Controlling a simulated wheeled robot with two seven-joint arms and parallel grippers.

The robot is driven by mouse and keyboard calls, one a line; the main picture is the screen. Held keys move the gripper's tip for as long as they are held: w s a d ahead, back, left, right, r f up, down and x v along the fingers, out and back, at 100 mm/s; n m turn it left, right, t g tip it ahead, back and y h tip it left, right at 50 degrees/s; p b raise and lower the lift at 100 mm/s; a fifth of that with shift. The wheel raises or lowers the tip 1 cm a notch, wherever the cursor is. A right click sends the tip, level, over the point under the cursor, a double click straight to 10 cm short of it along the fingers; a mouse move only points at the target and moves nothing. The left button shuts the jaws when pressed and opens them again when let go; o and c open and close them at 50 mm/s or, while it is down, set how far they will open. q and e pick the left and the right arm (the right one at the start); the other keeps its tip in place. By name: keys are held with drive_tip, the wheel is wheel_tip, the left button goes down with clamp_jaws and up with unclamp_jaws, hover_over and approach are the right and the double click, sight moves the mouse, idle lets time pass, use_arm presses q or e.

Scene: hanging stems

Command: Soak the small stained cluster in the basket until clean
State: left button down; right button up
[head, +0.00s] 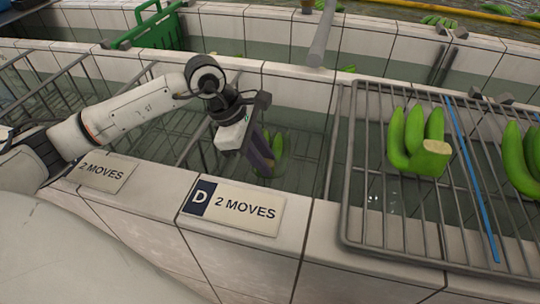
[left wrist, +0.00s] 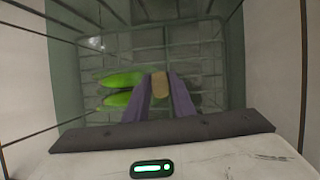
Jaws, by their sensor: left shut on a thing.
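My left gripper (head: 264,160) is shut on a small green banana cluster (head: 277,152) and holds it low inside the wire basket in the tank bay behind the "D 2 MOVES" sign. In the left wrist view, the purple fingers (left wrist: 160,88) pinch the cluster's tan cut end, and its green fruits (left wrist: 122,90) point left. The fruits look at or under the water, but I cannot tell how deep. No stain is clear at this size. The basket (left wrist: 190,44) shows as wire mesh under and around the cluster. My right gripper is not in view.
A wire rack (head: 372,215) on the right bears banana clusters (head: 418,140) and a blue strip (head: 470,175). The "D 2 MOVES" sign (head: 233,209) lies on the tiled front wall. A green crate (head: 155,30) stands behind. Tiled walls bound the bay.

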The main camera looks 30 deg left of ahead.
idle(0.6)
use_arm(q)
drive_tip(key=shift+r+p, duration=0.45)
drive_tip(key=shift+r, duration=0.2)
drive_tip(key=shift+r+p, duration=0.4)
drive_tip(key=shift+r, duration=0.3)
drive_tip(key=shift+r+p, duration=0.4)
drive_tip(key=shift+r, duration=0.3)
wheel_tip(320, 180, up, 2)
drive_tip(key=shift+r+p, duration=0.1)
drive_tip(key=shift+p, duration=0.5)
wheel_tip(320, 180, up, 21)
drive_tip(key=p, duration=0.5)
